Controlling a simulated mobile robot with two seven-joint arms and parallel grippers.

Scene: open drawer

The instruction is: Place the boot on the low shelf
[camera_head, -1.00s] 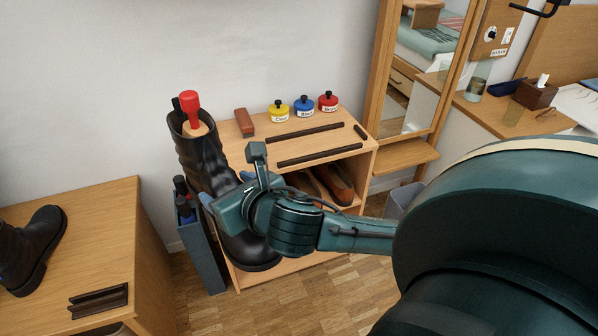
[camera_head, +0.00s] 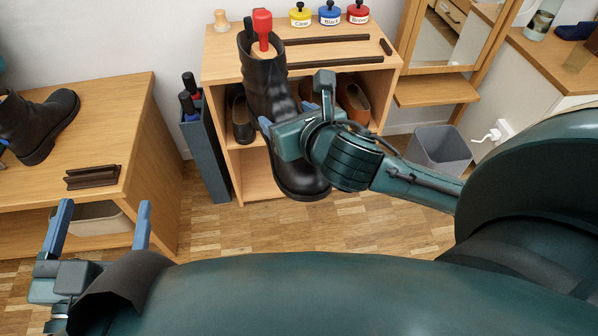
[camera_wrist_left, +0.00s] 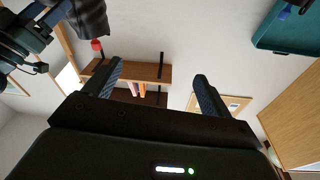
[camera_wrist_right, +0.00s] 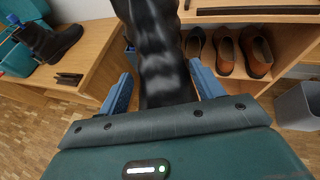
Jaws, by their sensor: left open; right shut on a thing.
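A tall black boot (camera_head: 268,88) with a red-handled insert (camera_head: 262,28) in its shaft is upright in front of the wooden rack (camera_head: 222,62). My right gripper (camera_head: 288,117) is shut on the boot's shaft. The boot also fills the space between the fingers in the right wrist view (camera_wrist_right: 160,60). The boot's toe hangs before the rack's low shelf (camera_head: 249,184), hiding part of it. My left gripper (camera_head: 104,208) is open and empty at the lower left, beside the bench. Its spread fingers also show in the left wrist view (camera_wrist_left: 158,82).
Brown shoes (camera_wrist_right: 228,55) and a dark shoe (camera_head: 241,118) stand on the rack's middle shelf. Polish tins (camera_head: 330,14) stand on top. A blue-grey holder (camera_head: 207,150) is left of the rack, a grey bin (camera_head: 440,150) right. Another black boot (camera_head: 40,125) stands on the bench (camera_head: 125,110).

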